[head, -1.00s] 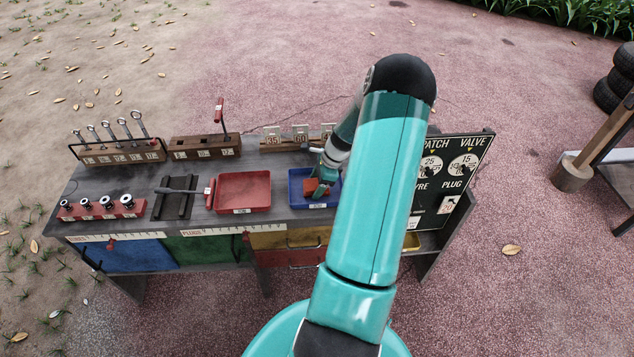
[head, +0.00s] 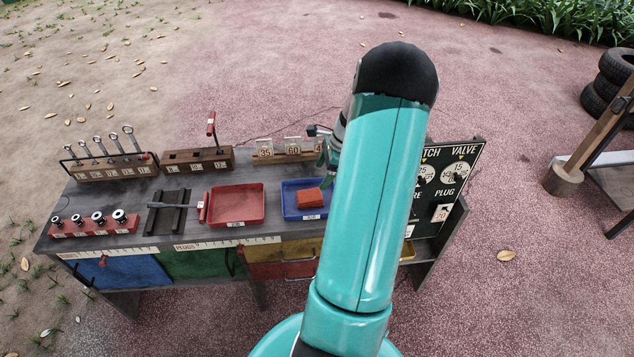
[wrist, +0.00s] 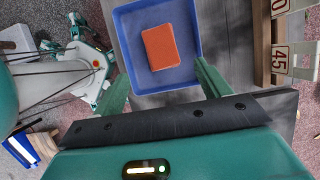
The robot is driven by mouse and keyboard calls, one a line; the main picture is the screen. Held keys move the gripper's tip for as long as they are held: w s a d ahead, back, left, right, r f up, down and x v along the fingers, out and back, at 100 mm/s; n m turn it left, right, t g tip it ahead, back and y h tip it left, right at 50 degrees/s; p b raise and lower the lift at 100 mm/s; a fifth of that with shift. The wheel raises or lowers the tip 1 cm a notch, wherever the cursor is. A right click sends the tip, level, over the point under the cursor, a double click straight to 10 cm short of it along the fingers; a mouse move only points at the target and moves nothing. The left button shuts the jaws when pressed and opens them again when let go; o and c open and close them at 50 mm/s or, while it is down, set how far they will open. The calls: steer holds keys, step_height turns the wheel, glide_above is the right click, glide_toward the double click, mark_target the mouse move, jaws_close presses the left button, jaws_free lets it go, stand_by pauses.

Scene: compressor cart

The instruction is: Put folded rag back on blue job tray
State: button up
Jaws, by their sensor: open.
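The folded rag (head: 311,198) is a small orange-red block lying inside the blue job tray (head: 291,211) on the bench top. In the wrist view the rag (wrist: 161,47) lies flat on the floor of the tray (wrist: 191,76), apart from its walls. My gripper (wrist: 157,78) is open and empty, its two green fingers spread near the tray's close edge. In the head view my gripper (head: 326,158) is partly hidden behind my arm, above the back of the tray.
A red tray (head: 237,221) sits left of the blue one. Number cards (head: 293,145) on a wooden stand are behind it. A black gauge board (head: 447,190) stands at the bench's right end. A socket rack (head: 98,225) and a wrench rack (head: 110,168) are at left.

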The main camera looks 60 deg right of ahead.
steer(key=w+a+r+n+g+h, duration=0.1)
steer(key=w+a+r+n, duration=0.3)
steer(key=a+r+n, duration=0.5)
steer(key=w+a+r+n+h, duration=0.2)
steer(key=w+a+r+n, duration=0.15)
steer(key=a+r, duration=0.9)
steer(key=s+a+r+n+t, duration=0.1)
steer(key=s+a+n, duration=0.3)
steer(key=a, duration=0.3)
steer(key=s+a+r+n+t, duration=0.1)
steer(key=s+a+r+n, duration=0.1)
steer(key=s+a+n, duration=0.2)
steer(key=s+a+r+n+t, duration=0.1)
steer(key=s+a+r+n, duration=0.1)
steer(key=a+n, duration=0.5)
steer(key=s+a, duration=0.1)
steer(key=a, duration=0.4)
steer(key=shift+s+r, duration=0.25)
steer(key=shift+s, duration=0.15)
steer(key=shift+c, duration=0.3)
